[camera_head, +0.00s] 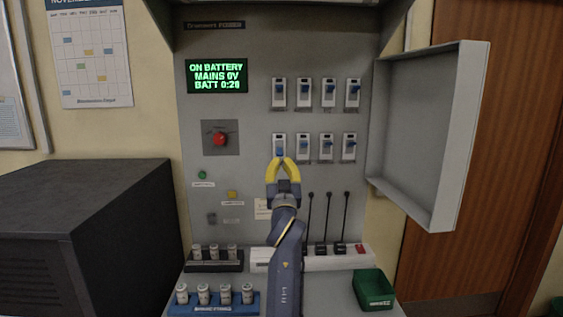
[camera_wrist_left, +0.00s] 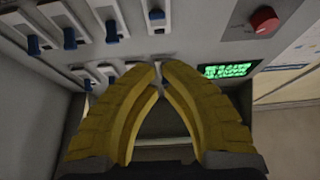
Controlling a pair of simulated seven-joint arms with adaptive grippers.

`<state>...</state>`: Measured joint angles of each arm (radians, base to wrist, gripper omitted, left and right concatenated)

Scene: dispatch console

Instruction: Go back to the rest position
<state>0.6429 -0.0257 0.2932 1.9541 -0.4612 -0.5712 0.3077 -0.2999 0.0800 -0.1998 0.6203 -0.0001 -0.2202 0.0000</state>
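My left gripper (camera_head: 282,162) is in front of the grey panel (camera_head: 235,110), just below the leftmost switch of the lower row (camera_head: 279,146). Its yellow fingers also fill the middle of the left wrist view (camera_wrist_left: 158,68), where their tips meet or nearly meet. I see nothing held between them. In the head view I cannot tell whether the tips touch the panel or switch. My right gripper is in neither view.
The open cover (camera_head: 425,135) juts out at the right. A dark box (camera_head: 85,235) stands at the left. A red knob (camera_head: 219,139) and green display (camera_head: 217,76) are on the panel. Below are a blue fuse rack (camera_head: 215,309), a white strip (camera_head: 320,263) and a green bin (camera_head: 373,290).

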